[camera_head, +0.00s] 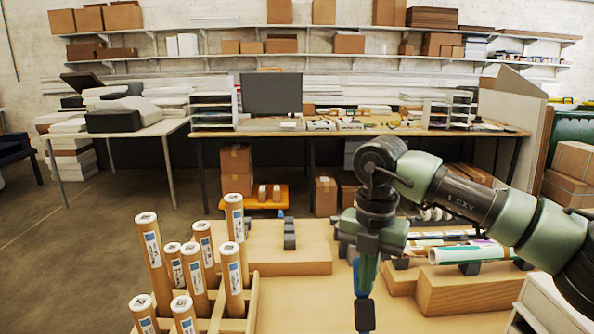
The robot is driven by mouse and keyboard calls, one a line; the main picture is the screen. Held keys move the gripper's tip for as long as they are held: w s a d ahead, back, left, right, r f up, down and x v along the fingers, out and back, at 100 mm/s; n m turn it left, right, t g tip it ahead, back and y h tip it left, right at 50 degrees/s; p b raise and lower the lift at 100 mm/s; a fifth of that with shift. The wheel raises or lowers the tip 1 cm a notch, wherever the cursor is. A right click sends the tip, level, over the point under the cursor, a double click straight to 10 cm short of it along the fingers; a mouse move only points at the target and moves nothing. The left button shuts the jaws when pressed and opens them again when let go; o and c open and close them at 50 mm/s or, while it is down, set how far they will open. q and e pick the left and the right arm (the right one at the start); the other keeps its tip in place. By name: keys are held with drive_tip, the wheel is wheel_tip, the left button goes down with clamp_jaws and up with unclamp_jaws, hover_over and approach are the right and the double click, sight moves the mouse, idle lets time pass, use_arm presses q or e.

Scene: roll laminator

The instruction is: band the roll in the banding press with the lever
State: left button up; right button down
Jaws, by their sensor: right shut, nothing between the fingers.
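My right gripper (365,312) comes in from the right and points down over the wooden table, its narrow dark fingers shut and empty. A blue piece (357,275) shows close beside its fingers; I cannot tell if it is the lever or if they touch. A white and green roll (468,254) lies on dark supports on a wooden block at the right, apart from the gripper. A wooden block (290,262) with a dark upright piece (289,234) stands left of the gripper. My arm hides part of the middle, so I cannot make out the press clearly. My left gripper is out of view.
A wooden rack (253,298) with several upright labelled cardboard tubes (233,277) stands at the front left. A wooden block (470,292) lies at the right. The tabletop (300,305) between rack and gripper is clear. A desk with a monitor (272,93) stands behind.

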drive_tip(key=shift+s, duration=0.15)
drive_tip(key=shift+s+b, duration=0.6)
drive_tip(key=shift+s, duration=0.3)
wheel_tip(320, 180, up, 8)
drive_tip(key=p, duration=0.4)
drive_tip(key=shift+p, duration=0.4)
idle(0.4)
